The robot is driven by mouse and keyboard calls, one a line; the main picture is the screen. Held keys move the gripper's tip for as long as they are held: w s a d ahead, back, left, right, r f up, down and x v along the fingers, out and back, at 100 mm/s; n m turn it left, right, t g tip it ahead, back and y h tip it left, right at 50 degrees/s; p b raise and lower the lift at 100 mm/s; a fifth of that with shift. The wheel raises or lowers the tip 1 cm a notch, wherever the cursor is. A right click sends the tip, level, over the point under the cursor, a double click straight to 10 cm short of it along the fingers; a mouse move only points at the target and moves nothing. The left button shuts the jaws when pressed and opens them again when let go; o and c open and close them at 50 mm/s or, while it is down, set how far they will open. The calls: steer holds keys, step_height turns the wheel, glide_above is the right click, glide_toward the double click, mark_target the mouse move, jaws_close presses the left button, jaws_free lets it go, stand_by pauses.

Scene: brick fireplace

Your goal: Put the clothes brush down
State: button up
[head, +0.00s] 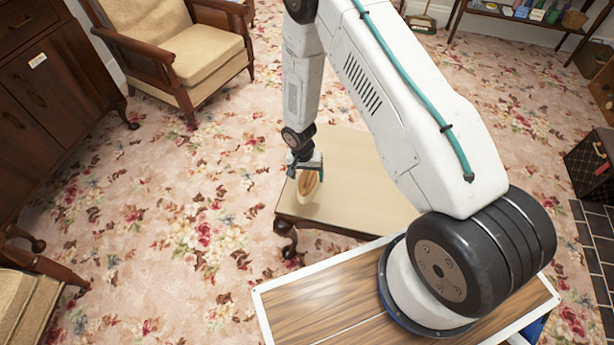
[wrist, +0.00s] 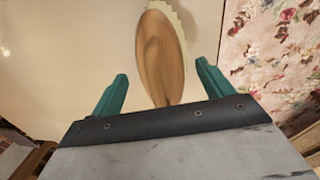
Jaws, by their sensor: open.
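The clothes brush (head: 308,187) has an oval wooden back and pale bristles along its edge. It lies at the left end of a low table with a cream top (head: 350,172). In the wrist view the brush (wrist: 161,58) is between and beyond the two teal fingers, with its wooden back facing the camera. My gripper (head: 306,166) is just above the brush. In the wrist view my gripper (wrist: 160,85) is open, with a gap between each finger and the brush. The brush's near end is hidden behind the gripper body.
A wooden armchair (head: 197,50) with cream cushions stands at the back left. A dark wooden cabinet (head: 50,80) is at the left edge. Floral carpet (head: 190,210) lies clear left of the table. A dark case (head: 590,165) stands at the right.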

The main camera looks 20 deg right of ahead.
steer(key=s+d+r+n, duration=0.1)
steer(key=s+r, duration=0.2)
steer(key=r, duration=1.7)
steer(key=s+d+r+n, duration=0.1)
steer(key=s+d+r, duration=0.15)
steer(key=r, duration=1.65)
steer(key=s+r+n, duration=0.1)
steer(key=s+r, duration=0.4)
steer(key=s, duration=0.3)
steer(key=s+r+n+t, duration=0.1)
steer(key=s+r+n, duration=0.1)
steer(key=s+r, duration=0.3)
steer(key=s+r+n+y, duration=0.1)
steer(key=s+r, duration=0.4)
steer(key=s, duration=0.6)
steer(key=shift+s+d+t, duration=0.15)
steer(key=shift+s+t, duration=0.1)
steer(key=shift+t, duration=0.15)
steer(key=shift+r, duration=0.1)
